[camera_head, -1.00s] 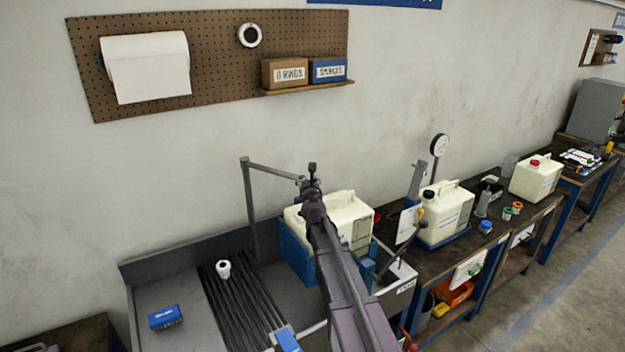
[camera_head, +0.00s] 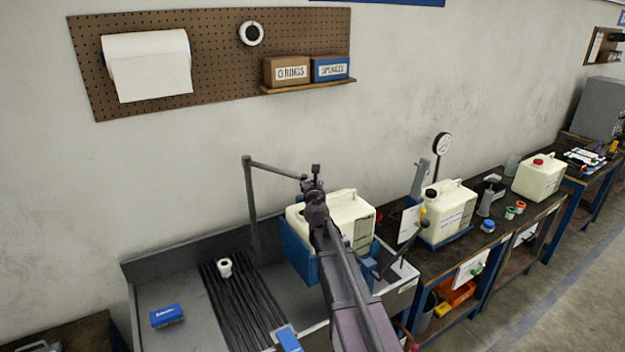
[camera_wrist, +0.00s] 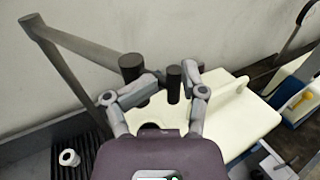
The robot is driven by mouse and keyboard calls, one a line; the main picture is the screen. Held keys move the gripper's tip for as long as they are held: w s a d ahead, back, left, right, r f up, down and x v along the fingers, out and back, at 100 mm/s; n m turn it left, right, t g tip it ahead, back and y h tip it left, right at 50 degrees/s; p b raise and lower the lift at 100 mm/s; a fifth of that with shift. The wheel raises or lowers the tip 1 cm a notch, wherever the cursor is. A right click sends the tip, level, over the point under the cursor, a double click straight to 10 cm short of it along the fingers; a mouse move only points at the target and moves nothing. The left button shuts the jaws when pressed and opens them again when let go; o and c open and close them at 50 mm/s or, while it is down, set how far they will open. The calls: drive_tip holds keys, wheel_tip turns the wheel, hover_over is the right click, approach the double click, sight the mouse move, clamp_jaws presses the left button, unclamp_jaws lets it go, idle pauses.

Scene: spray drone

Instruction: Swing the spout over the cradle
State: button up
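The grey spout (camera_head: 276,171) is a pipe on a post at the back of the sink bench. Its arm reaches right to a dark end piece, and it also shows in the wrist view (camera_wrist: 75,45). A dark upright peg (camera_wrist: 174,86) stands by that end. My gripper (camera_wrist: 174,78) has its fingers on either side of the peg and looks shut on it; exact contact is hard to see. The blue cradle (camera_head: 298,256) holds a cream tank (camera_head: 346,212). The spout's end is near the tank's back left, and my arm hides part of the cradle.
Another cream jug (camera_head: 447,212) and a gauge stand (camera_head: 441,145) are on the right bench. The wall is close behind.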

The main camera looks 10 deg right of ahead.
drive_tip(key=s+a, duration=0.2)
drive_tip(key=s, duration=0.8)
drive_tip(key=shift+s, duration=0.3)
drive_tip(key=s+d+f+m+g+h+b, duration=0.2)
drive_tip(key=s+d+f+m+g, duration=0.4)
drive_tip(key=m, duration=0.5)
drive_tip(key=s+d+f+m+g+h+b, duration=0.1)
drive_tip(key=s+f+m+g+h+b, duration=0.2)
drive_tip(key=f+m, duration=0.55)
drive_tip(key=s+a+f+m+g+y+b, duration=0.1)
drive_tip(key=s+a+f+m+g+y, duration=0.3)
drive_tip(key=s+m, duration=0.3)
drive_tip(key=s+a+f+m+g+y+b, duration=0.1)
drive_tip(key=s+a+f+m+g+y, duration=0.2)
drive_tip(key=s+a+f+m, duration=0.3)
drive_tip(key=s+f+m+g, duration=0.1)
drive_tip(key=s, duration=0.4)
drive_tip(key=shift+a+f+m+g+y, duration=0.2)
drive_tip(key=shift+m+g+y, duration=0.15)
drive_tip(key=shift+g+y, duration=0.05)
